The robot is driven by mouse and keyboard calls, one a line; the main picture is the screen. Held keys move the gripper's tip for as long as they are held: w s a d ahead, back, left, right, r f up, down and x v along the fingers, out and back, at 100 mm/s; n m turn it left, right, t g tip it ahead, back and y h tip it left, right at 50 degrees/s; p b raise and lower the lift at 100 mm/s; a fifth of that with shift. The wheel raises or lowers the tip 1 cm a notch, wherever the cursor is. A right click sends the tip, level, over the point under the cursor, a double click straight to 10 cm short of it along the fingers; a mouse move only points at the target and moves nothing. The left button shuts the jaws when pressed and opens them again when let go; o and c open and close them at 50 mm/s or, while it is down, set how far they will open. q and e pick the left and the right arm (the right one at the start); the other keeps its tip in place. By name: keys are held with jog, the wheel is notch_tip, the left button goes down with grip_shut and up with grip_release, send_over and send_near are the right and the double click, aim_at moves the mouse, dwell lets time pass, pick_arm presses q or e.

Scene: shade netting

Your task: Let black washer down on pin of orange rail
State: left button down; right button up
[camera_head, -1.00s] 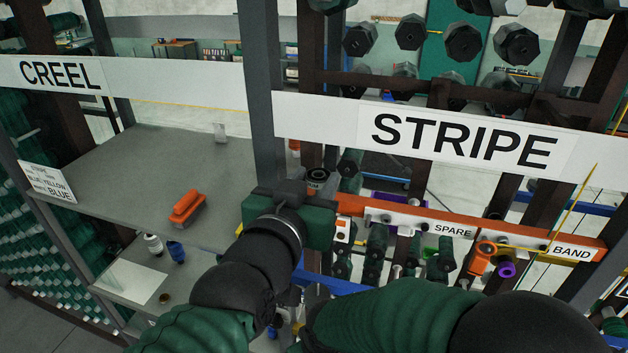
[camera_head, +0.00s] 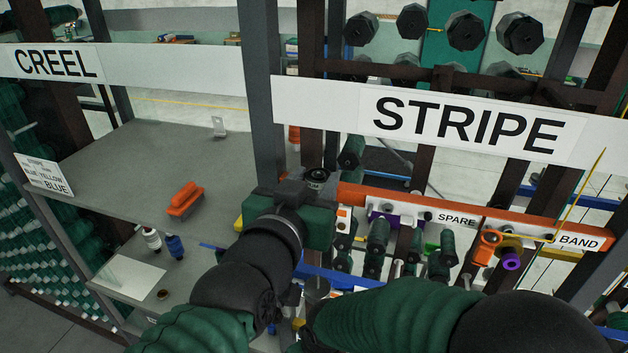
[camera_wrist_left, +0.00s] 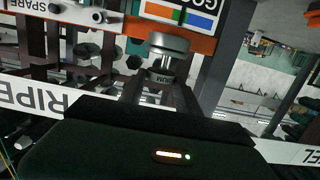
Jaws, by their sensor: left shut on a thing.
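My left gripper (camera_head: 314,186) is at the left end of the orange rail (camera_head: 410,203), beside the grey post. It is shut on the black washer (camera_head: 316,175), a small dark round piece at its fingertips. In the left wrist view the washer (camera_wrist_left: 168,44) shows as a dark grey disc in front of the fingers, against the orange rail (camera_wrist_left: 200,46). The pin under it is hidden in the head view, and I cannot tell whether the washer touches it. My right arm crosses the bottom of the head view; its gripper is out of sight.
White labels reading SPARE (camera_head: 456,219) and BAND (camera_head: 578,241) are on the rail. An orange piece (camera_head: 487,247) hangs near BAND. A grey shelf (camera_head: 130,165) at left carries an orange brush (camera_head: 185,199). The grey post (camera_head: 262,90) stands close to my left gripper.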

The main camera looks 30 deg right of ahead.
pick_arm(q)
jog(key=shift+f+b, duration=0.95)
jog(key=shift+f, duration=0.15)
jog(key=c, duration=0.8)
grip_release()
jog(key=shift+o, duration=0.2)
